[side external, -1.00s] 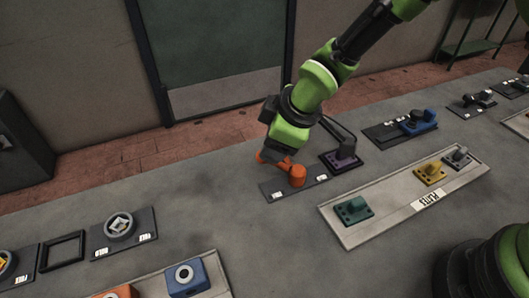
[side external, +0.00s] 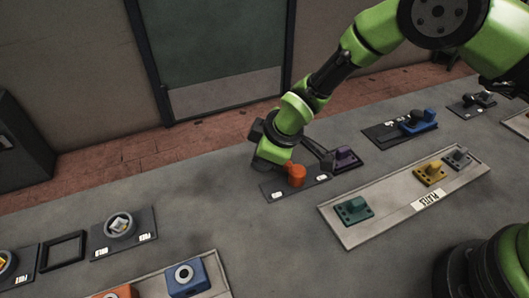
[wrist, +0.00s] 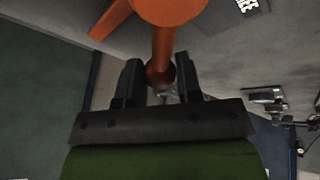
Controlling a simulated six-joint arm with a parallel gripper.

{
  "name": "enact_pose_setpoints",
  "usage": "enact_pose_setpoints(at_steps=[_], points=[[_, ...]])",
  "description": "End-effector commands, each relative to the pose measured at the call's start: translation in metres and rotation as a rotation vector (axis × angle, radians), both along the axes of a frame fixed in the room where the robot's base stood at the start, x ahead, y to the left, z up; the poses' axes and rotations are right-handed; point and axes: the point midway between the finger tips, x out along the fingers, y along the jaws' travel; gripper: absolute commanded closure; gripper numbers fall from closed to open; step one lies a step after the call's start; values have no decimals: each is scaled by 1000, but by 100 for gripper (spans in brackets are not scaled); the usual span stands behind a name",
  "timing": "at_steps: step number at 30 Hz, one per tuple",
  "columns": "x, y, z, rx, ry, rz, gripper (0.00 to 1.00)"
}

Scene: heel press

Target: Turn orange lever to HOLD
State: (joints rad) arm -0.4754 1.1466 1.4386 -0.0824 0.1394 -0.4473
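The orange lever (side external: 297,173) stands on a dark grey plate (side external: 300,189) with small white labels along its front edge. In the side view its round hub shows, and my gripper (side external: 277,163) hides most of its handle. In the wrist view the orange handle (wrist: 162,48) runs down from the hub, and its rounded end lies between the two dark fingers of my gripper (wrist: 160,83). The fingers stand apart, close on both sides of it. Whether they press on it I cannot tell. The label words are too small to read.
A purple-based lever (side external: 345,158) stands close to the right. A blue-handled device (side external: 415,124) is farther right. The bench to the left is clear up to a dial plate (side external: 122,230).

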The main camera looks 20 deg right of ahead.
Motion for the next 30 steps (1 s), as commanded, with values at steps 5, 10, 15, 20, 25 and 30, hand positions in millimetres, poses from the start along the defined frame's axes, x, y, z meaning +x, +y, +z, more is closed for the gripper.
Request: enact_pose_setpoints(at_steps=[5, 10, 15, 20, 25, 30], points=[[0, 0, 0, 0, 1, -1, 100], [0, -1, 0, -1, 1, -17, 100], [3, -3, 0, -1, 0, -63, 100], [6, -8, 0, -3, 1, -133, 100], [9, -14, 0, -3, 0, -234, 100], [13, -23, 0, -4, -1, -368, 100]])
